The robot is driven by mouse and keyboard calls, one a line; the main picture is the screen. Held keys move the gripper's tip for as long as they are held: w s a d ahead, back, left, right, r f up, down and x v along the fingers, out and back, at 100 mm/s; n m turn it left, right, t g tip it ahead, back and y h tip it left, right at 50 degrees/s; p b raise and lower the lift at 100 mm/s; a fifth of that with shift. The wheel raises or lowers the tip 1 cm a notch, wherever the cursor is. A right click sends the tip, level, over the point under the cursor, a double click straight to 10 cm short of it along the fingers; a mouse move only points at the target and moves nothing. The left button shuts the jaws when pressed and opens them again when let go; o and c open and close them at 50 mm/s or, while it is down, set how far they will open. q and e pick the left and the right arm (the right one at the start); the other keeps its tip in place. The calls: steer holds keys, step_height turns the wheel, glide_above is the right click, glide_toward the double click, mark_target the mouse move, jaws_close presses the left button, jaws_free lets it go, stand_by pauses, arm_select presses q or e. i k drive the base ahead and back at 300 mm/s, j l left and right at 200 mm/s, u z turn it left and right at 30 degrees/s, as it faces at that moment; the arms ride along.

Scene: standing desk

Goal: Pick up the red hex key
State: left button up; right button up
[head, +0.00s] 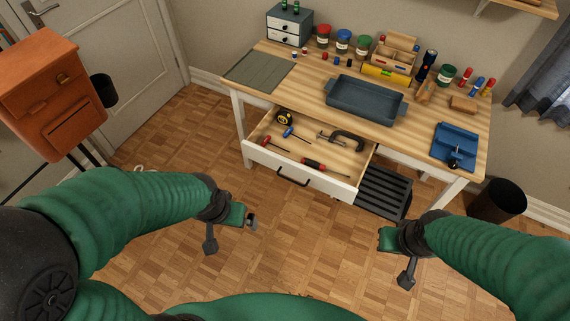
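The red hex key (272,144) lies in the open desk drawer, at its left front part. It has a red handle and a thin shaft. A blue-handled hex key (290,132) lies just behind it. My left gripper (231,235) is in front of the drawer, to the left, over the floor. Its two fingers are spread apart and nothing is between them. My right gripper (393,262) is over the floor to the right, in front of the desk, also with fingers spread and empty. Neither gripper touches the drawer or the hex key.
The drawer (318,182) also holds a tape measure (284,118), a clamp (346,139) and a red-black screwdriver (322,167). A dark bin (497,201) stands at right. Floor before the desk is clear.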

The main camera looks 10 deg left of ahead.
mark_target(268, 138)
steer(key=i+j+u, duration=0.45)
steer(key=i+j, duration=0.95)
steer(key=i, duration=0.15)
